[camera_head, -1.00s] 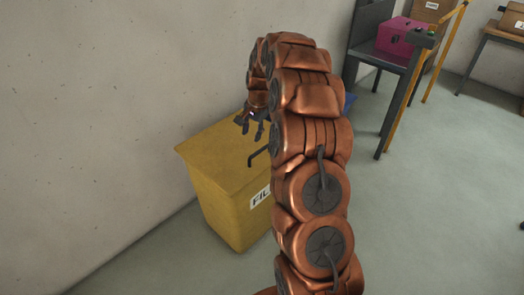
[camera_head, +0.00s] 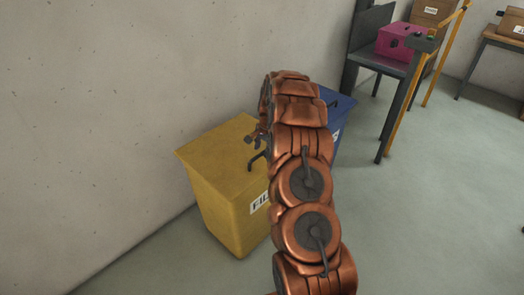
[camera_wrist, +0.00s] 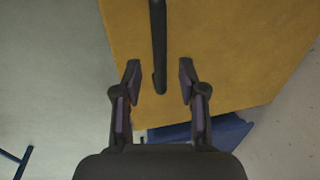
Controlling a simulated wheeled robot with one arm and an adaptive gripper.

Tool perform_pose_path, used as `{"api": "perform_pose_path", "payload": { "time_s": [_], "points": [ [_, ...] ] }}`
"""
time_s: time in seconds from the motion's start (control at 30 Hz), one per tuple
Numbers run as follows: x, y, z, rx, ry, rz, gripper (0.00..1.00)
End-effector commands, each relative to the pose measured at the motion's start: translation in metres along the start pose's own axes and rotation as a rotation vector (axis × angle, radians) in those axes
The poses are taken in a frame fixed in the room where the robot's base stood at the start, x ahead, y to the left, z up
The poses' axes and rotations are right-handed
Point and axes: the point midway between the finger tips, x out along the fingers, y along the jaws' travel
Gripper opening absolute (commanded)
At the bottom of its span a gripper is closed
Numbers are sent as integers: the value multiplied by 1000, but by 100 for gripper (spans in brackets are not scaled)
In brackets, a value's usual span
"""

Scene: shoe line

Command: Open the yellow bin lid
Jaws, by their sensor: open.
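The yellow bin (camera_head: 232,208) stands against the wall, with its lid (camera_head: 212,150) flat and shut. A dark bar handle (camera_head: 256,161) sits on the lid near its right side. The handle also shows in the wrist view (camera_wrist: 159,45), running down from the top edge over the yellow lid (camera_wrist: 220,50). My gripper (camera_wrist: 160,78) is open and empty, one finger on each side of the handle's near end, with a gap on both sides. In the head view my gripper (camera_head: 253,138) is just above the handle, partly hidden by my arm. Exact height over the handle is unclear.
A blue bin (camera_head: 336,103) stands right behind the yellow one, partly hidden by my arm. The wall (camera_head: 100,100) is close on the left. A dark stand with a pink box (camera_head: 400,40) is at the back right. The floor (camera_head: 440,200) on the right is clear.

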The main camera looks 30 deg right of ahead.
Motion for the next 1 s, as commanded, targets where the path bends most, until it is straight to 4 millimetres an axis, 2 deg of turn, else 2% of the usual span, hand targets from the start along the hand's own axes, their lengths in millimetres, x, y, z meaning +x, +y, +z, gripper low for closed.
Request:
{"api": "perform_pose_path", "payload": {
  "time_s": [0.17,0.47,0.83,1.0],
  "points": [
    [16,0,0,1,-1,0,41],
    [18,0,0,1,0,-1,40],
    [18,0,0,1,0,-1,2],
    [18,0,0,0,0,-1,0]
  ]
}}
